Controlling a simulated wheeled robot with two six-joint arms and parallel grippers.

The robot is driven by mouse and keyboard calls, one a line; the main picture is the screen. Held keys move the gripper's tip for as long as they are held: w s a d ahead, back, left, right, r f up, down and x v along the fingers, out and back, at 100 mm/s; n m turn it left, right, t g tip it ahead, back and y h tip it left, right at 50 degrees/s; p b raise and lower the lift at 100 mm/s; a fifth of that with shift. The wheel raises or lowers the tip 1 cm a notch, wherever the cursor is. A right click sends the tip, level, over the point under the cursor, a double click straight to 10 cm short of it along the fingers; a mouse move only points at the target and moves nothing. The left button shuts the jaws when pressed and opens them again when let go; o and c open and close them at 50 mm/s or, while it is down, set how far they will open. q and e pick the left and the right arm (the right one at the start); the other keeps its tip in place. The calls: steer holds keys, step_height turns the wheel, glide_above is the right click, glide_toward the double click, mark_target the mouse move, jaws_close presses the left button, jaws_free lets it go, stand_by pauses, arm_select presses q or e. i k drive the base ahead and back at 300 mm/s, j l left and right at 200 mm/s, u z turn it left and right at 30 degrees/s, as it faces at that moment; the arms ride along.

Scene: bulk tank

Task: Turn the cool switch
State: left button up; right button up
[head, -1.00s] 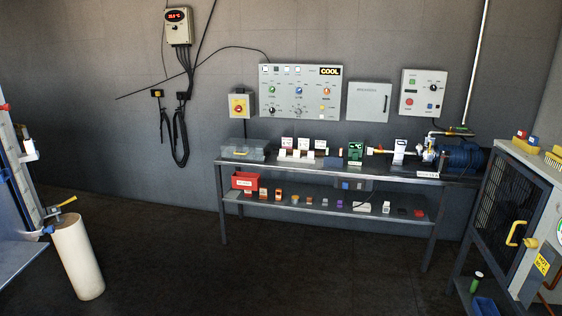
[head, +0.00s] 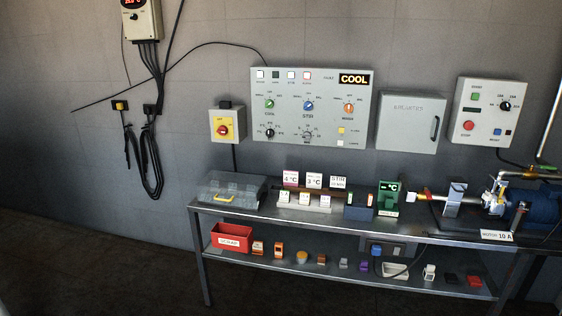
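The control panel (head: 290,125) hangs on the wall above the bench, with a lit black "COOL" sign (head: 354,79) at its top right. The cool switch is the green knob (head: 269,104) at the upper left of the panel, with a label below it that seems to read "COOL". A blue knob (head: 308,106) marked "STIR" and an orange knob (head: 348,108) sit to its right. Two dark knobs are in the row below. The exact pointing of the green knob is too small to tell. Neither of my grippers is in view.
A metal bench (head: 300,215) stands below the panel, bearing a clear case (head: 233,190), small cards and a pump (head: 490,203). Dark floor is at lower left.

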mark_target(269, 104)
steer(key=i+z, duration=0.1)
steer(key=i, duration=0.45)
steer(key=i+j+z, duration=0.1)
steer(key=i, duration=0.45)
steer(key=i+j, duration=0.15)
steer(key=i, duration=0.4)
steer(key=i+j+z, duration=0.15)
steer(key=i, duration=0.4)
